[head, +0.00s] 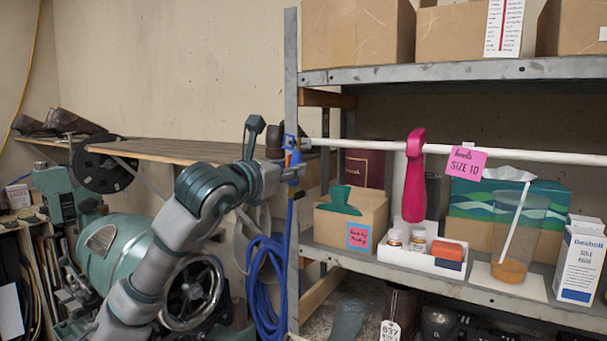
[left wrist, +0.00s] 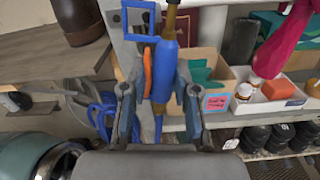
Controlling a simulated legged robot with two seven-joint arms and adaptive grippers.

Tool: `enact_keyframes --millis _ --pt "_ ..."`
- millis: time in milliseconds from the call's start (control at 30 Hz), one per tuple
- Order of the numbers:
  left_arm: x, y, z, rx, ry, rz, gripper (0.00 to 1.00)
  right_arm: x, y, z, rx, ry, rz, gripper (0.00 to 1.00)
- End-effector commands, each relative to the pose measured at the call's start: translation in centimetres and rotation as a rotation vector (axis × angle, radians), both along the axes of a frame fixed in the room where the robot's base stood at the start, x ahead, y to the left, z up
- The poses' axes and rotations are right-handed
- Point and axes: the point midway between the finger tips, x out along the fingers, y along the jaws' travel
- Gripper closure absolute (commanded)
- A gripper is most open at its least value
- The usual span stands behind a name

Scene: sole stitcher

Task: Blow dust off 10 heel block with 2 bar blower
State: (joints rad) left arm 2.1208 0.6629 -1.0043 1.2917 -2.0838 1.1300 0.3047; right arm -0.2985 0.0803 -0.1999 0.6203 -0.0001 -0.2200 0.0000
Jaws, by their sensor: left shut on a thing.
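My left gripper (head: 281,172) is at the shelf's front left post, shut on a blue blower (head: 292,155). In the left wrist view the blower (left wrist: 164,70) stands between the fingers (left wrist: 157,92), with a brownish nozzle at its top and a blue square loop beside it. Its pressure marking cannot be read. Several dark rounded blocks (head: 440,322) sit on the lower shelf and also show in the left wrist view (left wrist: 282,132); they look like heel blocks, but I cannot tell which is the 10. Any dust is too small to see. My right gripper is not in view.
A pink "Size 10" note (head: 466,163) and a magenta tool (head: 414,178) hang on the white rail (head: 365,144). The middle shelf holds a small carton (head: 350,222), a white tray and a clear cup (head: 519,240). A blue hose (head: 266,290) hangs left of the post.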

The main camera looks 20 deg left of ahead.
Motion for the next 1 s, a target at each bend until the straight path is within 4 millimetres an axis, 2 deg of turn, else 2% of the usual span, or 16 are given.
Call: enact_keyframes --millis 633,1000 --pt "-2.8 -0.3 0.1 0.003 -0.005 -0.006 1.0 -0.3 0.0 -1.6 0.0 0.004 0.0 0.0" --pt "-6.7 0.8 0.0 0.001 -0.006 -0.005 1.0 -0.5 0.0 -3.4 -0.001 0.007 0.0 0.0"
